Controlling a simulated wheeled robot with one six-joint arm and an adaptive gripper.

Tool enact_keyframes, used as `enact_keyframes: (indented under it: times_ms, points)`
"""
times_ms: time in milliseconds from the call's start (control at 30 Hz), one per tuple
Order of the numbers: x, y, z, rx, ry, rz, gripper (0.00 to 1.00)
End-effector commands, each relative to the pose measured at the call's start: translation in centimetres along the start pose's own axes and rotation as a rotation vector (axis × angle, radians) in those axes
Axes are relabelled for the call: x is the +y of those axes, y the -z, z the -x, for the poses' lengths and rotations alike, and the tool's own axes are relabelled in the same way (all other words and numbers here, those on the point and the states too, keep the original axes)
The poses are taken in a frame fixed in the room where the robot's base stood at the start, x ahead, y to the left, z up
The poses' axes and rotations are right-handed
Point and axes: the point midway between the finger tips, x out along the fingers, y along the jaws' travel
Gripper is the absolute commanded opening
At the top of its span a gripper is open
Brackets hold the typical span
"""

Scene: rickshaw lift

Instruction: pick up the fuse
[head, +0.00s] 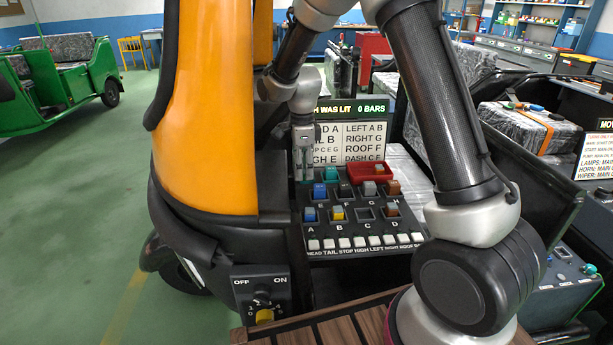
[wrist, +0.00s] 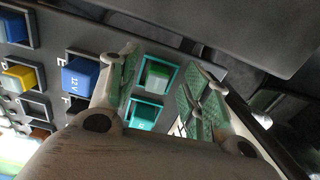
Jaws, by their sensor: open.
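My gripper (head: 303,172) hangs fingers down over the left back of the black fuse panel (head: 350,241). In the wrist view its two fingers (wrist: 165,85) are apart, with nothing held between them. Teal-framed pieces (wrist: 143,115) show on the panel between and beyond the fingers. A blue fuse marked 12 V (wrist: 80,75) sits left of them. Blue (head: 310,214), yellow (head: 337,213) and brown (head: 391,209) fuses stand in lettered sockets; socket C (head: 364,213) looks empty. I cannot tell which fuse is meant.
A red tray (head: 370,169) with a small piece lies at the panel's back right. A lettered chart (head: 365,143) stands behind, under a display reading 0 BARS. White switches line the panel front. A rotary switch box (head: 262,295) and wooden slatted deck (head: 345,327) are nearer.

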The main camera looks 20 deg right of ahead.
Motion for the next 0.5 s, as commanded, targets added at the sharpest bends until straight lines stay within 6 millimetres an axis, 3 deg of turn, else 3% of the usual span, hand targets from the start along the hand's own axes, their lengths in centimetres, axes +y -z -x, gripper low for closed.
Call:
enact_keyframes:
  times_ms: [267,500]
  points:
    - [0.00,-0.01,-0.62,0.000,0.000,0.001,0.48]
    - [0.01,-0.01,-0.59,0.000,0.000,0.001,0.13]
